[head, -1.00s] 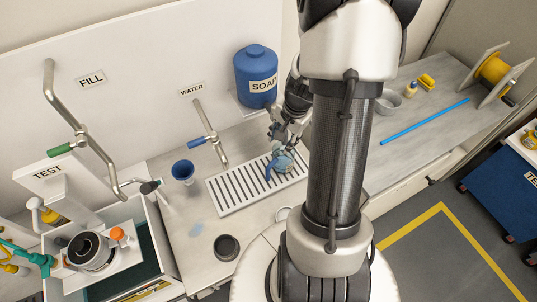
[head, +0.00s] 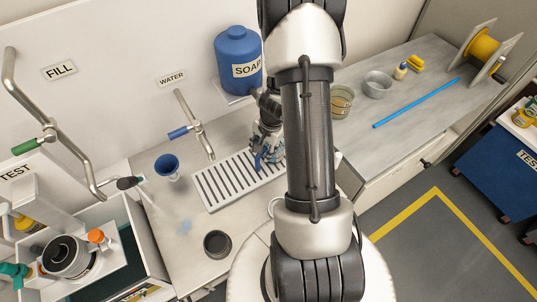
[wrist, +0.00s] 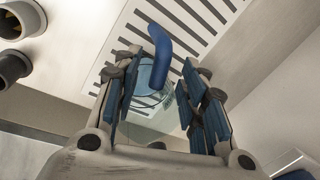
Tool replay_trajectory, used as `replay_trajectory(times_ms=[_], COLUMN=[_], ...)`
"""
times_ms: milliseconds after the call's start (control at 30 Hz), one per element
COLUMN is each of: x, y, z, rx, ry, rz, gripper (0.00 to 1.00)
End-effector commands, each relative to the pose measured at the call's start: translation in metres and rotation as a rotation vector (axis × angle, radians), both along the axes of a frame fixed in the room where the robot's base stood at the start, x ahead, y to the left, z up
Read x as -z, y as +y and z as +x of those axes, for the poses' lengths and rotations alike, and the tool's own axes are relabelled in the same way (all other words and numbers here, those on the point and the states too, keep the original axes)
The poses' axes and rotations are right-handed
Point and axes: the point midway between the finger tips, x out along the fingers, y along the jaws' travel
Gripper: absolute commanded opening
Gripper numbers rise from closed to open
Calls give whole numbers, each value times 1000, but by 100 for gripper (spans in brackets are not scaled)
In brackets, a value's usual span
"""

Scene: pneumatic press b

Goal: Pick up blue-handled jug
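The blue-handled jug is a clear, pale blue vessel (wrist: 147,76) with a thick curved blue handle (wrist: 161,52). In the head view it is at the right end of the slotted drain rack (head: 212,198), mostly hidden by my gripper (head: 268,150). In the wrist view my gripper (wrist: 165,95) has its blue-padded fingers apart, with the jug and handle between them. The left finger overlaps the jug's edge, and a gap shows between the handle and the right finger. I cannot tell whether either finger touches the jug.
The blue soap container (head: 238,55) stands close behind my gripper. A water tap (head: 196,128) rises behind the rack. A blue cup (head: 166,166) and a dark cup (head: 217,244) stand on the counter. Bowls (head: 377,84) and a blue rod (head: 425,100) lie right of my arm.

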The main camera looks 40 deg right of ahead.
Motion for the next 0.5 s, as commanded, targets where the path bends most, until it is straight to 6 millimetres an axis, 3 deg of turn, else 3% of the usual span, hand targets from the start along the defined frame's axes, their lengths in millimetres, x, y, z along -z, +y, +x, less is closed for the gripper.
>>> replay_trajectory(times_ms=[267, 500], x=[4, 4], y=[0, 0], z=[1, 1], rx=[0, 0], ry=[0, 0], rz=[0, 0], gripper=[39, 24])
